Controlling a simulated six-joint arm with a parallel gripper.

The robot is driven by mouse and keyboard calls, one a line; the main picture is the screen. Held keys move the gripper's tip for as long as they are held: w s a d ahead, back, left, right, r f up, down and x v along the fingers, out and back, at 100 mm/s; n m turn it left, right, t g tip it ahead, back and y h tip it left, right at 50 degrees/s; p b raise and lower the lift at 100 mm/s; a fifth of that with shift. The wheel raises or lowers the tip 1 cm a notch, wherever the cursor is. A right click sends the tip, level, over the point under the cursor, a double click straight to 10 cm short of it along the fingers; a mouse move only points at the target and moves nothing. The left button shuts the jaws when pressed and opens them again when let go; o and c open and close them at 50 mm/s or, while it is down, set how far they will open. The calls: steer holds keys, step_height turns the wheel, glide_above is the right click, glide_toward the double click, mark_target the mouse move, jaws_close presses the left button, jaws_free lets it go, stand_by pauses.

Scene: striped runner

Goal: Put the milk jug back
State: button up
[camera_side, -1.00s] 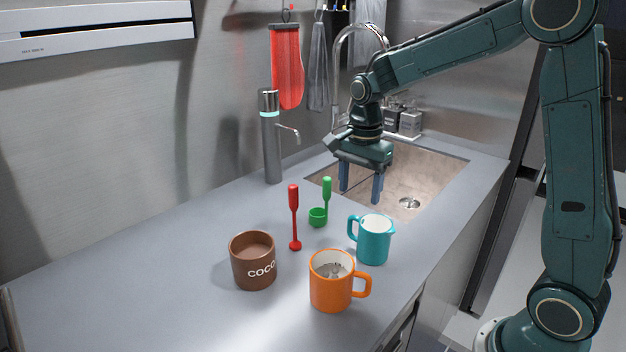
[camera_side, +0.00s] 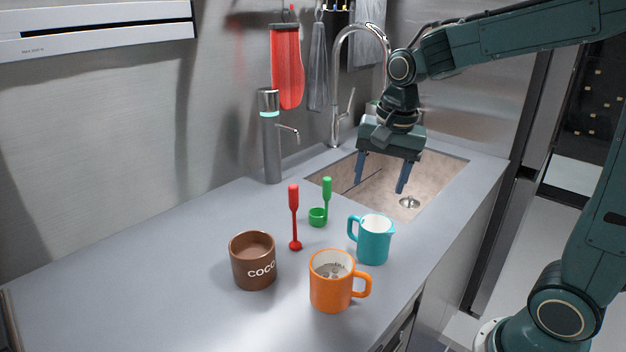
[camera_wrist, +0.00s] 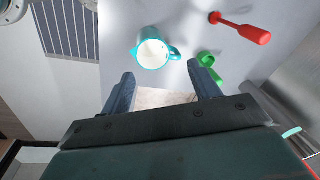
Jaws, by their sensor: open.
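The teal milk jug (camera_side: 373,241) stands upright on the grey counter near its front edge, its handle toward the left and its inside white. It also shows in the wrist view (camera_wrist: 152,52), beyond my fingertips. My gripper (camera_side: 381,188) is open and empty above the sink, behind the jug and apart from it. In the wrist view its two fingers (camera_wrist: 166,84) are spread wide with nothing between them.
An orange mug (camera_side: 331,284) stands in front of the jug. A brown cocoa pot (camera_side: 253,262), a red stirrer (camera_side: 294,219) and a green scoop (camera_side: 318,216) stand to the left. The sink (camera_side: 430,180) lies behind. The counter's left part is clear.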

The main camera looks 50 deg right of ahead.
steer(key=s+a+r+n+t, duration=0.1)
steer(key=s+a+n+t, duration=0.1)
steer(key=s+n, duration=0.4)
steer(key=s+a+r+n+t, duration=0.1)
steer(key=s+n, duration=0.5)
steer(key=s, duration=0.3)
steer(key=shift+s+a+r+t, duration=0.3)
steer(key=shift+a+t, duration=0.05)
steer(key=shift+t, duration=0.05)
